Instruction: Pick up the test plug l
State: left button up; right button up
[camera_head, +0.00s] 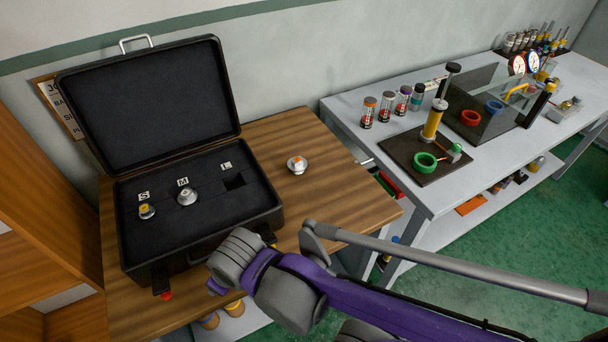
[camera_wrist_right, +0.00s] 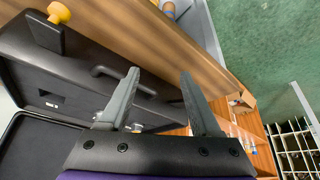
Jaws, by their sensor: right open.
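A silvery plug with an orange-and-white top (camera_head: 297,164) stands on the wooden tabletop, right of the open black case (camera_head: 245,218). The case has slots labelled S, M and L. The square L slot (camera_head: 234,182) is empty; a yellow-topped plug (camera_head: 146,211) sits by S and a grey plug (camera_head: 187,197) by M. My right arm reaches in from the right, in front of the case. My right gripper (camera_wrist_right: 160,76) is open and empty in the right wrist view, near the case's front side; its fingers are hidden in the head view. My left gripper is out of view.
The raised case lid (camera_head: 150,105) stands at the back left. The wooden tabletop (camera_head: 330,190) is clear around the loose plug. A grey bench (camera_head: 420,195) to the right holds jars, a vise on a dark board and gauges.

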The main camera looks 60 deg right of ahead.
aim_at(298, 165)
jog(key=z, duration=1.25)
jog(key=i+l+z, duration=0.15)
jog(key=l, duration=0.3)
jog(key=l+z, duration=0.15)
jog(key=l, duration=0.25)
jog(key=j+u, duration=0.1)
jog(key=u, duration=0.85)
jog(key=i+l, duration=0.05)
